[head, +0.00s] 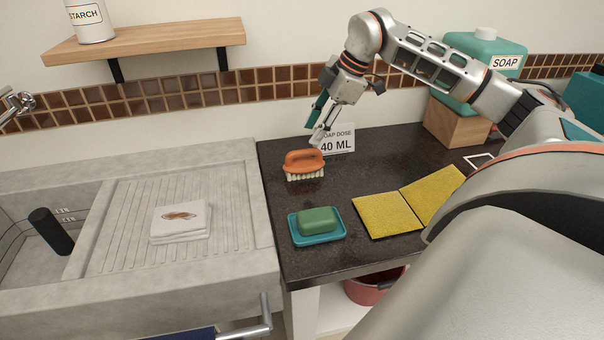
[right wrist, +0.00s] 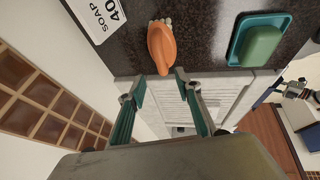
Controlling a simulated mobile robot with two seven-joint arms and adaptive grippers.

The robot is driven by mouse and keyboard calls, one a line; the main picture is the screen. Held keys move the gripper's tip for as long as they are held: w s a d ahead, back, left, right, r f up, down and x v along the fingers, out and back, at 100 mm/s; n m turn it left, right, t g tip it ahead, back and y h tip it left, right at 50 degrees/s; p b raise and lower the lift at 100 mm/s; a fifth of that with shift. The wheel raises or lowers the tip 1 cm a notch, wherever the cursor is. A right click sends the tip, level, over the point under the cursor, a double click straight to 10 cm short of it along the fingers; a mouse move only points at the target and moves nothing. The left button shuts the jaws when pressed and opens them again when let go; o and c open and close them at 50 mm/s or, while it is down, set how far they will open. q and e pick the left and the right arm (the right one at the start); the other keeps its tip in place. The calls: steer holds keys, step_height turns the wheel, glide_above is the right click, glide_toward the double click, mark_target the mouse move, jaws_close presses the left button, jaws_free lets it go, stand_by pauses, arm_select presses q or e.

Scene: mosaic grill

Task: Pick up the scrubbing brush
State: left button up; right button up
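The scrubbing brush (head: 304,162) has an orange handle and pale bristles. It stands bristles down on the dark counter near the sink edge in the head view. In the right wrist view the brush (right wrist: 162,46) lies ahead of the fingertips. My right gripper (head: 318,122) is just above and behind the brush in the head view. In the right wrist view its two teal fingers (right wrist: 160,88) are spread apart with nothing between them, and a gap shows between them and the brush. My left gripper is not in view.
A white soap dose card (head: 338,141) stands close behind the brush. A green soap in a teal dish (head: 317,240) lies in front. A shelf (head: 150,39) hangs above.

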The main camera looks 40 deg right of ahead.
mark_target(301, 151)
steer(key=shift+x, duration=3.9)
jaws_close()
